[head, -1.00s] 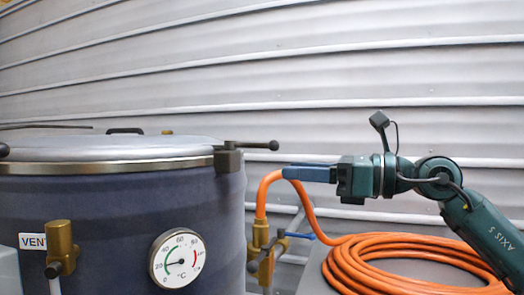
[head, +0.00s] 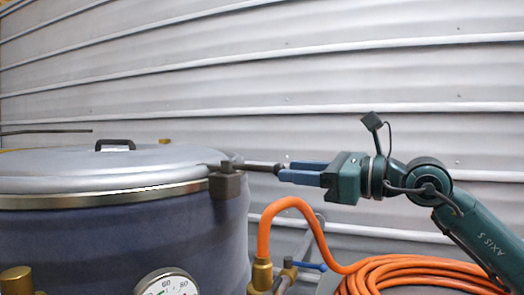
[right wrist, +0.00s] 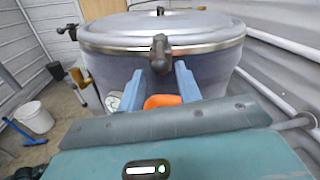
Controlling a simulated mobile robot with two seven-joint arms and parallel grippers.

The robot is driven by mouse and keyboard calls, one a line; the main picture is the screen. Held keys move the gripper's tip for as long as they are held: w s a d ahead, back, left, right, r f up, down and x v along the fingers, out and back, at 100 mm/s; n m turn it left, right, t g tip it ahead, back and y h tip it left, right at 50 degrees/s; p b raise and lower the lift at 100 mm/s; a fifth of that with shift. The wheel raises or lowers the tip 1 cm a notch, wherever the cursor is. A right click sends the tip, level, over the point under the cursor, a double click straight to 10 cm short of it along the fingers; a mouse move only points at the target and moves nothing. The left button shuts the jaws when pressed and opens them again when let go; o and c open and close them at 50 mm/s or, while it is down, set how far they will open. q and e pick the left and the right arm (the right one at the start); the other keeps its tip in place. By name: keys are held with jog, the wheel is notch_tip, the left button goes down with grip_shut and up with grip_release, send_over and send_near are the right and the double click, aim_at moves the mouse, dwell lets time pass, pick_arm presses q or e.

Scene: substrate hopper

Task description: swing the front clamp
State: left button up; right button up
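A dark clamp (head: 225,183) with a bar handle (head: 262,166) sits on the right side of the vessel's metal rim. The handle points toward my right gripper (head: 281,171), which is level with it. In the right wrist view, the clamp (right wrist: 160,46) stands at the centre, its knob toward me. The two blue fingers (right wrist: 159,68) are apart, one on each side of the knob, with no visible grip on it. Whether the knob is between the tips or just beyond them is hard to tell. My left gripper is not in view.
The vessel (head: 110,240) has a pale domed lid (head: 110,168) with a handle. A second clamp (right wrist: 72,32) shows on its left in the wrist view. An orange hose (head: 285,207) and brass valve (head: 262,275) lie below my right gripper. A corrugated wall (head: 400,80) stands behind.

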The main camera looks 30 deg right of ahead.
aim_at(273, 169)
jog(key=p+x, duration=0.2)
jog(key=x, duration=0.5)
jog(key=shift+w+a+p, duration=0.2)
jog(key=shift+w+p, duration=0.1)
jog(key=shift+w, duration=0.05)
jog(key=shift+c, duration=0.2)
grip_shut()
